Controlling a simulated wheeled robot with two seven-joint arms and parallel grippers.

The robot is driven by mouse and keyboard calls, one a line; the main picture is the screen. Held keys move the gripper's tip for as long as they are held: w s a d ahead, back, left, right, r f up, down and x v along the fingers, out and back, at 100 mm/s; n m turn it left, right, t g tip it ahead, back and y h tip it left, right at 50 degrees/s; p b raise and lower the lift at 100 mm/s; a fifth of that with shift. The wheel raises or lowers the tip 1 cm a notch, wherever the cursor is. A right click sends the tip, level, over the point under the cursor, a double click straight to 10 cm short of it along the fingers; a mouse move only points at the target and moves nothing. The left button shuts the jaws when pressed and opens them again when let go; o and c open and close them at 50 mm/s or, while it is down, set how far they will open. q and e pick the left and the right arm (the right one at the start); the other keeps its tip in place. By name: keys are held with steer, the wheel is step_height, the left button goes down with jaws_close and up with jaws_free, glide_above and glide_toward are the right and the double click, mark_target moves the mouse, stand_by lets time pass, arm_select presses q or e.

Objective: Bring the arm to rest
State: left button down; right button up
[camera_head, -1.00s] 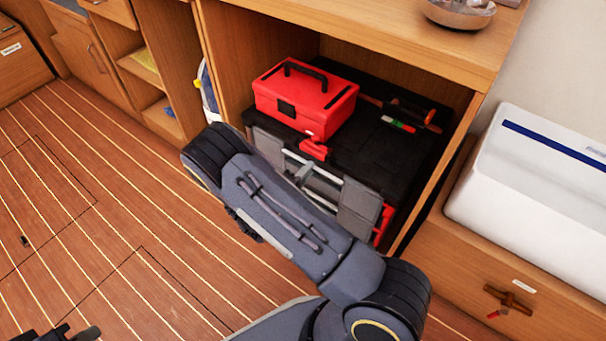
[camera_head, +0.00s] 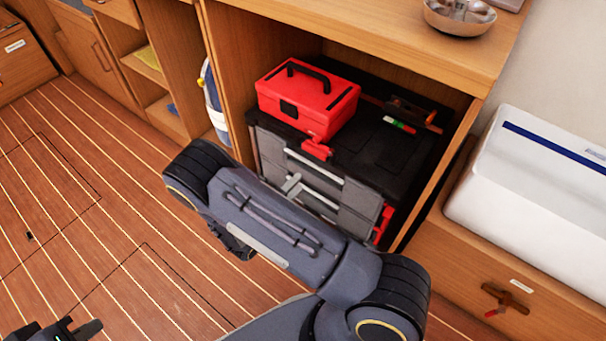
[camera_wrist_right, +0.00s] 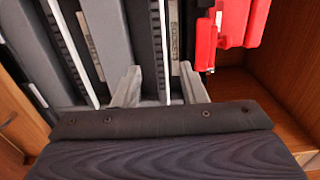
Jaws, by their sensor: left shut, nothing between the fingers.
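My right arm (camera_head: 280,225) crosses the middle of the head view, in front of a black and grey tool chest (camera_head: 350,215). A grey fingertip of my right gripper (camera_head: 292,184) shows beyond the arm, before the chest's drawers. In the right wrist view the two grey fingers of this gripper (camera_wrist_right: 160,88) stand apart, with drawer fronts and pale handles behind them and nothing seen held. My left gripper (camera_head: 65,331) is at the bottom left corner over the floor, partly cut off; it is shut and empty.
A red toolbox (camera_head: 307,98) sits on the chest inside a wooden cabinet (camera_head: 232,80). A metal bowl (camera_head: 460,16) stands on the counter (camera_head: 400,45). A white bin (camera_head: 545,180) is at the right. The plank floor (camera_head: 90,220) at left is clear.

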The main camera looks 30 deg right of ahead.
steer(key=shift+s+a, duration=0.25)
steer(key=shift+a, duration=0.3)
